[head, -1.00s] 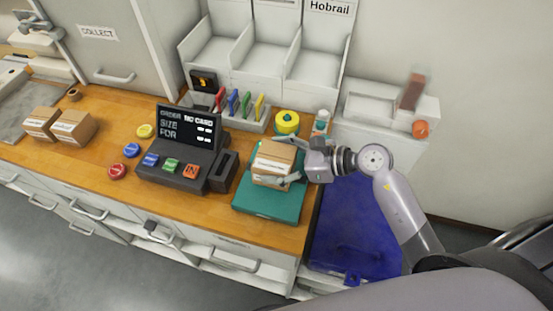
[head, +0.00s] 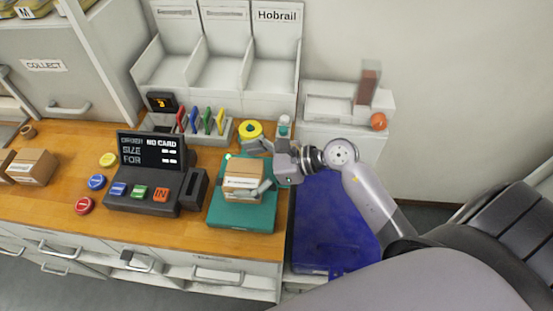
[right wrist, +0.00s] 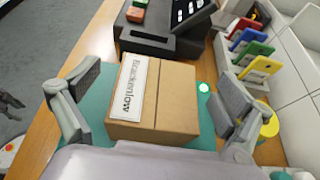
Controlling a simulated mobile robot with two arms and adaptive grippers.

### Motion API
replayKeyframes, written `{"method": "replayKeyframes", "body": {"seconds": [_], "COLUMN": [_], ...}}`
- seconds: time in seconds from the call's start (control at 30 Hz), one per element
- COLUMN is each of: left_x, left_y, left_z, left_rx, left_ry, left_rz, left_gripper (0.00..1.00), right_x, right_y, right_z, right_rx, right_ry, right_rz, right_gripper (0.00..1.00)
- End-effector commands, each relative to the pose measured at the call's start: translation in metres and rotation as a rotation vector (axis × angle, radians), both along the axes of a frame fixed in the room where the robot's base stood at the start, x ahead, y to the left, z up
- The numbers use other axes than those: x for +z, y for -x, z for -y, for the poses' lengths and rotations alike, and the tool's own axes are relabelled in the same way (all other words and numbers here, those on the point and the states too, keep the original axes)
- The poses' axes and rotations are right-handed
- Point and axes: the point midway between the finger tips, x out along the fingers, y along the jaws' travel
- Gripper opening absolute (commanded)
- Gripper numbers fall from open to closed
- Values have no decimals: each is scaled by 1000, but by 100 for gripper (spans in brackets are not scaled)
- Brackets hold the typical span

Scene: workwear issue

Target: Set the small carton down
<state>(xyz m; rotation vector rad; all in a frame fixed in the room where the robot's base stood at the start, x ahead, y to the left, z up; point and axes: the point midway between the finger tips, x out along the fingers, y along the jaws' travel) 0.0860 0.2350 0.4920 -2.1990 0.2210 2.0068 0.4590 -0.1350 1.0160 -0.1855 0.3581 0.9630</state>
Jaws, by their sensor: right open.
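The small carton (head: 243,174) is a brown cardboard box on the teal pad (head: 262,221) at the counter's right end. In the right wrist view the carton (right wrist: 172,98) sits flat on the teal pad (right wrist: 97,104), with a white label reading Brackenlow. My right gripper (head: 257,168) is open, its fingers on either side of the carton. In the right wrist view my right gripper (right wrist: 160,92) shows gaps between both fingers and the carton. The carton's underside is hidden.
A dark order terminal (head: 150,175) with coloured keys stands left of the pad. Behind are coloured cards in a rack (head: 206,127), a yellow-topped round item (head: 250,130) and a small bottle (head: 284,125). A blue bin (head: 335,225) is at the right.

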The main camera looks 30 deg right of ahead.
Motion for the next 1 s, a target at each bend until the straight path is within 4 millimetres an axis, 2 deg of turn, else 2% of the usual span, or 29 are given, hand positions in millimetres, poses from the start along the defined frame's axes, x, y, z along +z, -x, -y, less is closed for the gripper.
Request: {"method": "replayKeyframes", "body": {"seconds": [0.03, 0.3, 0.5, 1.0], "left_x": [-9, -30, -37, -39], "left_y": [0, 0, 0, 0], "left_z": [0, -1, -1, 0], "left_rx": [-1, -1, -1, -1], "left_ry": [0, -1, -1, 0], "left_rz": [0, 0, 0, 0], "left_gripper": [40, 40, 40, 40], "right_x": [-3, 21, 35, 42], "right_y": [6, 39, 55, 60], "right_z": [12, 60, 83, 89], "right_rx": [-3, -2, -3, -1], "right_ry": [10, 11, 7, 4], "right_rz": [1, 0, -1, 1], "right_gripper": [96, 96, 96, 96]}}
